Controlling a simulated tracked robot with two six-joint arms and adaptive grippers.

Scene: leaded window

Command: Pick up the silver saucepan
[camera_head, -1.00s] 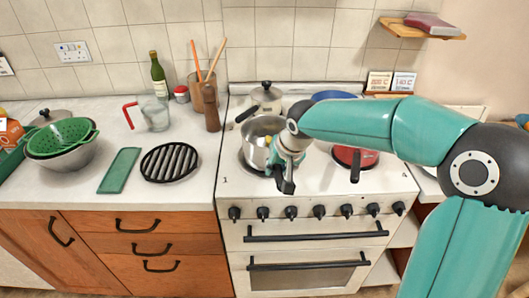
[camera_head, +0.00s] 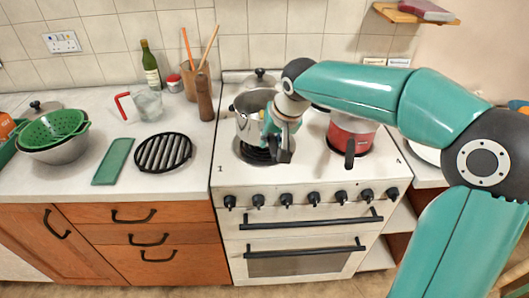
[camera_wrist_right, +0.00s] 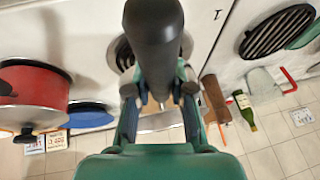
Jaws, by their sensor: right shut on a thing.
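The silver saucepan (camera_head: 249,122) is held above the front left burner (camera_head: 252,155) of the stove in the head view, with the dark coil showing beneath it. My right gripper (camera_head: 279,147) is shut on its black handle, which points toward the front of the stove. In the right wrist view the handle (camera_wrist_right: 153,45) stands large between the fingers of my right gripper (camera_wrist_right: 160,102). The pan's body is mostly hidden there behind the handle and the gripper. My left gripper is not in view.
A red saucepan (camera_head: 350,134) stands on the stove to the right, its handle forward. A lidded pot (camera_head: 261,79) is behind the silver pan. A black trivet (camera_head: 163,152), green board (camera_head: 113,161), glass jug (camera_head: 148,104) and pepper mill (camera_head: 205,98) stand on the left counter.

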